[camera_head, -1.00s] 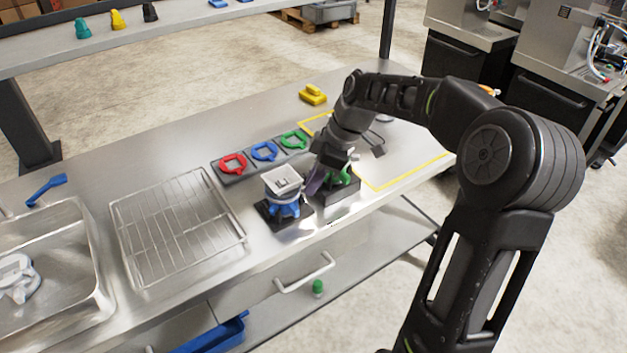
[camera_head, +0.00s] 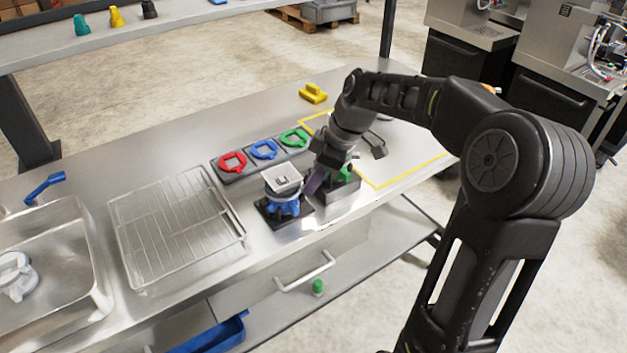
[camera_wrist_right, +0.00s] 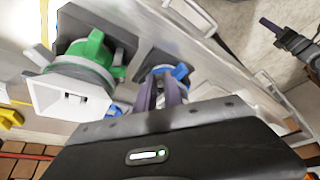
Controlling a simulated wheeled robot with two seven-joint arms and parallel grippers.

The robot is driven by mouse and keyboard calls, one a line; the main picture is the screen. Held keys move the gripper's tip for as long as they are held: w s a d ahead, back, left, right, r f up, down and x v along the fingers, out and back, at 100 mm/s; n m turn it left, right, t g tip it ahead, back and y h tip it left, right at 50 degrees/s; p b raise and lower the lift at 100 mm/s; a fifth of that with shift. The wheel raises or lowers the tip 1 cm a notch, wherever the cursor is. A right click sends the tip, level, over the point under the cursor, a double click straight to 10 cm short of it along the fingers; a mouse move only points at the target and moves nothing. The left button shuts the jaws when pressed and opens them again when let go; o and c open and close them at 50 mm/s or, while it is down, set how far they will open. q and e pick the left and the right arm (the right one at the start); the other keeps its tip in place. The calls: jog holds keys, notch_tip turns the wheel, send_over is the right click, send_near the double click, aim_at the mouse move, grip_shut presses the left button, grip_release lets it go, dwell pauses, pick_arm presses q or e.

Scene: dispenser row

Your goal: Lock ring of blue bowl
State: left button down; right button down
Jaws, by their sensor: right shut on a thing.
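The blue bowl (camera_head: 284,207) stands upright on a dark base at the counter's front edge, with a pale square top (camera_head: 283,179) above it. Its blue ring with lugs shows around it. My right gripper (camera_head: 314,183) is at the ring's right side, between the blue and green units. In the right wrist view, my right gripper's purple-grey fingers (camera_wrist_right: 161,93) are shut at a blue lug (camera_wrist_right: 180,72) of the lock ring (camera_wrist_right: 163,70). My gripper body hides most of the blue bowl there. My left gripper (camera_wrist_right: 272,26) seems to show at the upper right of that view; its opening is unclear.
The green unit (camera_wrist_right: 90,58) stands close beside my right gripper. Red (camera_head: 233,162), blue (camera_head: 264,150) and green (camera_head: 294,138) pieces lie on dark plates behind. A wire rack (camera_head: 177,225) and a sink (camera_head: 75,262) are left. The yellow-outlined area (camera_head: 405,150) is mostly clear.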

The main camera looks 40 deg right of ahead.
aim_at(284, 199)
jog(key=shift+s+a+f+m+t+b, duration=0.15)
jog(key=shift+s+a+m+t+b, duration=0.25)
jog(key=shift+m+b, duration=0.55)
jog(key=shift+s+a+m+h+b, duration=0.2)
jog(key=shift+a+m+h+b, duration=0.3)
jog(key=shift+m+b, duration=0.2)
jog(key=shift+s+a+m+h+b, duration=0.3)
jog(key=shift+a+m+h+b, duration=0.3)
jog(key=shift+m, duration=0.45)
jog(key=shift+s+a+m+t+b, duration=0.1)
jog(key=shift+a+m+t+b, duration=0.3)
jog(key=shift+m, duration=0.6)
jog(key=shift+a, duration=0.15)
jog(key=c, duration=1.7)
grip_release()
jog(key=shift+r, duration=0.25)
